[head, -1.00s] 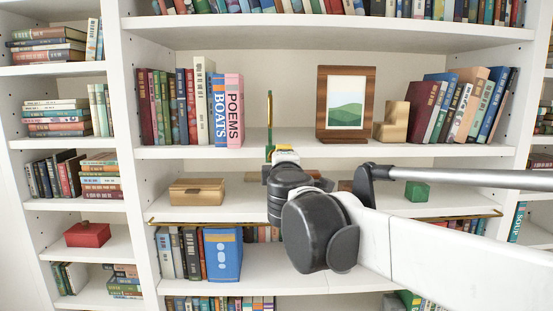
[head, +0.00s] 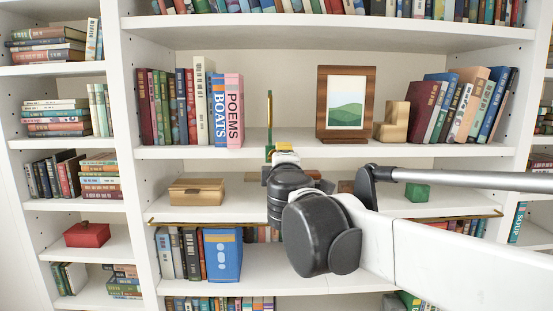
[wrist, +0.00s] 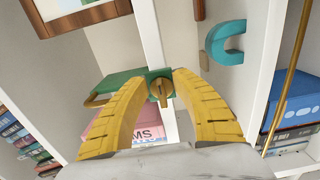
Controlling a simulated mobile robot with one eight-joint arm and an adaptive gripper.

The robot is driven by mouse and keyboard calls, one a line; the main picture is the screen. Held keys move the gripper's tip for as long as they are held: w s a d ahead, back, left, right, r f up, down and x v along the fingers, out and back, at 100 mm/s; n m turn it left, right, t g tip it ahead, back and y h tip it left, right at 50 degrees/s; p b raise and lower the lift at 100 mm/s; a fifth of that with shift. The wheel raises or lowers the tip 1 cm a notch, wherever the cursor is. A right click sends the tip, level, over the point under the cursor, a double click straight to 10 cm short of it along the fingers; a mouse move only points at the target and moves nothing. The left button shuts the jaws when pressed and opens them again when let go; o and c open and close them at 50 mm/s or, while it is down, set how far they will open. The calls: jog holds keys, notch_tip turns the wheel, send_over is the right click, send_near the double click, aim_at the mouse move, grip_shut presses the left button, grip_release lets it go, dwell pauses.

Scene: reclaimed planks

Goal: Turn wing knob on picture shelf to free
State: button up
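The brass wing knob (wrist: 160,90) sits on a green bracket (wrist: 121,83) in the wrist view. Its wing runs roughly up and down in that picture. My gripper (wrist: 162,76) is open, with one yellow finger on each side of the knob. Gaps show between the fingers and the knob. In the head view the thin green upright (head: 269,115) stands on the picture shelf (head: 350,151), right of the pink POEMS book. My gripper (head: 285,148) is at that shelf's front edge, and the knob is hidden there.
The POEMS book (head: 234,110) and BOATS book stand left of the bracket. The framed picture (head: 345,104) stands to its right. A teal horseshoe-shaped thing (wrist: 226,42) shows in the wrist view. A wooden box (head: 197,191) and green block (head: 417,192) are on the shelf below.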

jog(key=s, duration=1.1)
jog(key=shift+s, duration=0.3)
